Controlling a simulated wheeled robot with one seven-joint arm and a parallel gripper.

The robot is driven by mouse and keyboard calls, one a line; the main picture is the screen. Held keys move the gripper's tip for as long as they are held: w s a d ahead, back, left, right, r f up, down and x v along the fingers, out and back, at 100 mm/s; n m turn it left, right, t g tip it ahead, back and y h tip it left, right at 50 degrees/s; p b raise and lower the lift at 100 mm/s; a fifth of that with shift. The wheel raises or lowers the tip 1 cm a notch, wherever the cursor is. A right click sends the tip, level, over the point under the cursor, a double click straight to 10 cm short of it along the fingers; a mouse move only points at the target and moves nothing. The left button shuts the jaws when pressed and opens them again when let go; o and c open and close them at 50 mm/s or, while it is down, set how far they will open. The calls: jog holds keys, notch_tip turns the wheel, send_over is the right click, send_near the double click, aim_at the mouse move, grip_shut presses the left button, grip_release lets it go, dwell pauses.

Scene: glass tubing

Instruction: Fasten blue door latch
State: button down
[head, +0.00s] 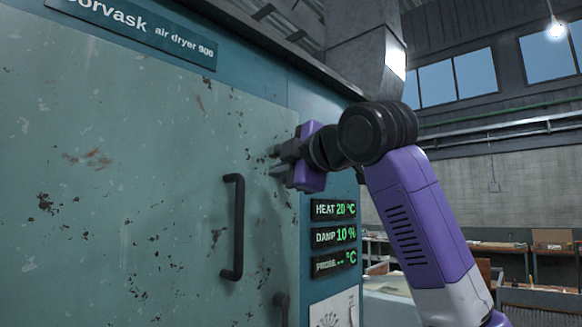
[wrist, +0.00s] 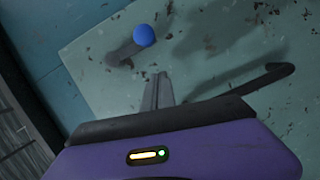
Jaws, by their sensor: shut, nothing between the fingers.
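The blue latch shows in the wrist view as a round blue knob (wrist: 144,36) on a short dark lever (wrist: 122,53). It sits near the edge of the pale green door (wrist: 215,50); I cannot tell whether it is fastened. In the head view the latch cannot be made out, and my gripper covers part of that area. The door (head: 120,190) looks flush with its frame. My gripper (head: 275,162) is shut and empty, close to the door's right edge. In the wrist view its fingertips (wrist: 158,80) are below the knob and look apart from it.
A black bar handle (head: 236,228) stands out from the door left of and below my gripper. It also shows in the wrist view (wrist: 262,78). Green readout panels (head: 334,236) are on the frame to the right. A dark lever-like part (head: 281,304) is lower down.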

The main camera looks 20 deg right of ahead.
jog(key=b+v, duration=0.3)
jog(key=v, duration=0.7)
jog(key=shift+b, duration=0.4)
jog(key=shift+a+f, duration=0.1)
jog(key=shift+a, duration=0.05)
